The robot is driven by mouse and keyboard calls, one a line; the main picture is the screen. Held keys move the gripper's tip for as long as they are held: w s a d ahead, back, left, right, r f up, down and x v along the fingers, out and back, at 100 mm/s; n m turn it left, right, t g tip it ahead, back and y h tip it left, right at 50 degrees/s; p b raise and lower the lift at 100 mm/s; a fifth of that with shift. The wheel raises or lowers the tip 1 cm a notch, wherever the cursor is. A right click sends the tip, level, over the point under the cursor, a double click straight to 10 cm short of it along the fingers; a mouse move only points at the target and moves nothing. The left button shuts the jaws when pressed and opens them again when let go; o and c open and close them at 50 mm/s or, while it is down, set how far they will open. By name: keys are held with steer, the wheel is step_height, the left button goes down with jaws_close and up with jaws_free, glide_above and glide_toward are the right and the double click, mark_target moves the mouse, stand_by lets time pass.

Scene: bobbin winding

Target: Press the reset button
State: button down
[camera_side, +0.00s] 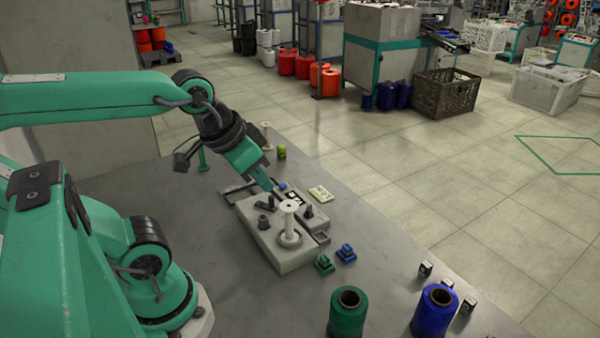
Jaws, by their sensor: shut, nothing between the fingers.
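The grey winding machine (277,258) sits on the table in the middle of the view. A white bobbin (290,219) stands upright on it, with dark knobs on either side. A dark panel (291,197) with small light marks is at its back edge. A small blue part (283,186) shows by the fingertips; I cannot tell whether it is the reset button. My gripper (273,188) points down at the back of the machine, shut and empty. Its tips are close to the panel, and I cannot tell whether they touch it.
A pale card (320,194) lies right of the panel. Small green (324,265) and blue (346,254) pieces lie right of the machine. A green spool (347,314) and a blue spool (434,313) stand at the front. The table's right edge is beyond them.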

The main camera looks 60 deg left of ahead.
steer(key=shift+w, duration=0.1)
steer(key=n+y, duration=0.4)
steer(key=n, duration=1.3)
glide_above(283, 186)
step_height(283, 186, down, 11)
steer(key=shift+t, duration=0.3)
steer(key=shift+a+f, duration=0.1)
steer(key=shift+f, duration=0.15)
steer(key=shift+f, duration=4.25)
